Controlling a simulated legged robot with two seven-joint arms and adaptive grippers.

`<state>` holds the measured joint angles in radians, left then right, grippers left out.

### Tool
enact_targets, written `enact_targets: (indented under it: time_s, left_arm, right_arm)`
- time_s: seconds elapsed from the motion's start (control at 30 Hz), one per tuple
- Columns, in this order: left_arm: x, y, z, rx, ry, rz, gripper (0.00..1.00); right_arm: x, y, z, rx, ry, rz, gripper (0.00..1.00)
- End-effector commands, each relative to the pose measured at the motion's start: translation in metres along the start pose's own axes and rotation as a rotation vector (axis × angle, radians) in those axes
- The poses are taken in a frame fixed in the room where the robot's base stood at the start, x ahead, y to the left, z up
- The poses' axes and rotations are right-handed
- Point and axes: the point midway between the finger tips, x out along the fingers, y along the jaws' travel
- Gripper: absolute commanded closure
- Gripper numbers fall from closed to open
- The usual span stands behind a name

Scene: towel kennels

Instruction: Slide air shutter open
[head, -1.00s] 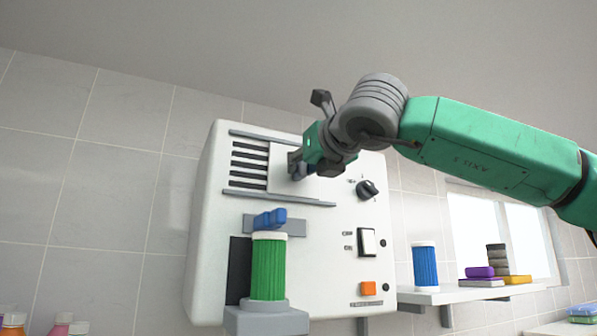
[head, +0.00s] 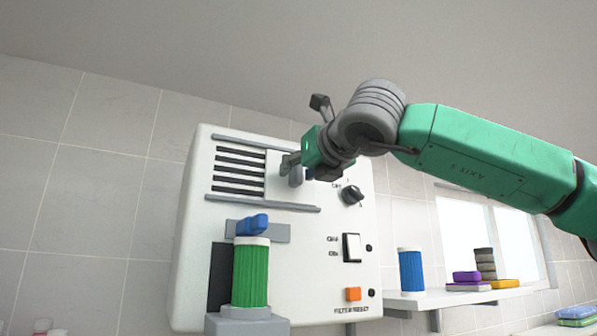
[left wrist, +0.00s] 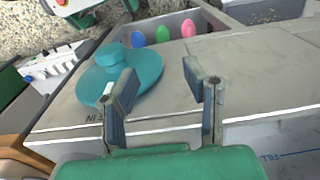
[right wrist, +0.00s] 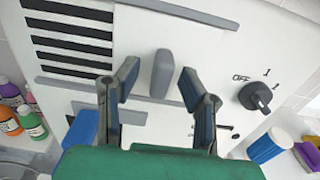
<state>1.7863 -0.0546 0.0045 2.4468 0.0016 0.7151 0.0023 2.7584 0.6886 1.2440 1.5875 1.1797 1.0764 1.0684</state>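The white wall box (head: 310,240) carries a vent with dark horizontal slots (head: 238,170), bare on the left. The air shutter, a flat white plate (head: 278,160), covers the right part between two grey rails. Its grey upright handle (right wrist: 162,73) stands between the fingertips of my right gripper (right wrist: 158,75) in the right wrist view. The fingers are apart, with a gap at the left finger; the right finger is close, and I cannot tell if it touches. In the head view this gripper (head: 292,170) partly hides the handle. My left gripper (left wrist: 158,85) is open and empty above a counter.
The box also bears a knob (head: 352,195), a rocker switch (head: 352,247), an orange button (head: 353,294) and a green cylinder (head: 250,275) below the vent. A shelf (head: 430,300) stands right. Under my left gripper lies a teal round object (left wrist: 120,75).

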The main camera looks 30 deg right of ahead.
Motion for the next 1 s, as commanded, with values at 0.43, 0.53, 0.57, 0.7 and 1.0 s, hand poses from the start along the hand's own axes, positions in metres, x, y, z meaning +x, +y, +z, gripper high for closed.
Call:
enact_targets:
  time_s: [0.43, 0.53, 0.57, 0.7, 1.0]
  left_arm:
    - [0.000, 0.000, 0.000, 0.000, 0.001, 0.001, 0.60]
    - [0.001, -0.001, -0.001, 0.000, 0.001, 0.001, 0.60]
    - [0.001, -0.001, -0.001, 0.000, 0.001, 0.002, 0.60]
    - [0.001, -0.001, -0.001, 0.000, 0.001, 0.002, 0.60]
    - [0.001, 0.000, -0.002, 0.001, -0.001, 0.000, 0.60]
  right_arm:
    - [-0.088, 0.002, 0.002, -0.001, -0.007, 0.000, 0.64]
    - [-0.102, 0.004, 0.002, -0.003, -0.005, 0.001, 0.64]
    - [-0.105, 0.005, 0.001, -0.003, -0.005, 0.000, 0.64]
    - [-0.114, 0.006, 0.001, -0.003, -0.004, 0.000, 0.64]
    - [-0.116, 0.003, 0.001, -0.001, -0.004, 0.000, 0.64]
